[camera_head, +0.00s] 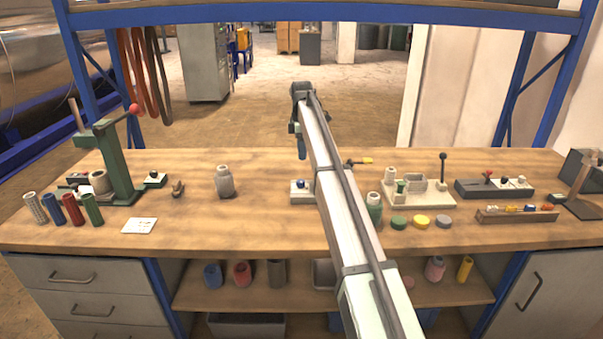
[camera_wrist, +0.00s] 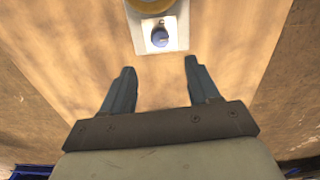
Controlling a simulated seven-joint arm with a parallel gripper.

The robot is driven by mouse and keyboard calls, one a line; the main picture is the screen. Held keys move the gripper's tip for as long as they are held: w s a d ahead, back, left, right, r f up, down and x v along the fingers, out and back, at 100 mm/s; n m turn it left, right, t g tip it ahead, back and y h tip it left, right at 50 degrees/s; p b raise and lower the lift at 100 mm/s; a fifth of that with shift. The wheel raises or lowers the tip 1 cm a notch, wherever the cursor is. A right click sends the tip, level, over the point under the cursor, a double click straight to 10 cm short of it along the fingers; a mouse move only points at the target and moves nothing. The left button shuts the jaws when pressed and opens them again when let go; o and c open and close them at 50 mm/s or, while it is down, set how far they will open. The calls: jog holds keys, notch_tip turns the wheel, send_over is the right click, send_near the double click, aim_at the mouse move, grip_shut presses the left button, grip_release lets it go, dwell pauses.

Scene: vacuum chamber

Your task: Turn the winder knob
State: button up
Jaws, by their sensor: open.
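A small device with a pale plate (camera_head: 299,198) stands on the workbench, partly hidden behind my arm. A dark blue knob (camera_head: 300,184) sits on it and looks like the winder knob. In the wrist view the knob (camera_wrist: 160,38) stands on the pale plate (camera_wrist: 178,24), just beyond my fingertips and between their lines. A yellow-brown round part (camera_wrist: 151,4) is cut off by the top edge. My gripper (camera_head: 302,150) is open and empty above the bench; its two fingers (camera_wrist: 163,80) are apart and do not touch the knob.
A grey jar (camera_head: 224,182) stands left of the device. A green press (camera_head: 118,165) and coloured cylinders are farther left. A green bottle (camera_head: 375,208), coloured discs and a lever station (camera_head: 430,198) stand to the right. The bench between jar and device is clear.

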aim_at(302, 181)
notch_tip(302, 181, down, 13)
jog(key=shift+r, duration=0.1)
dwell(0.4)
jog(key=c, duration=1)
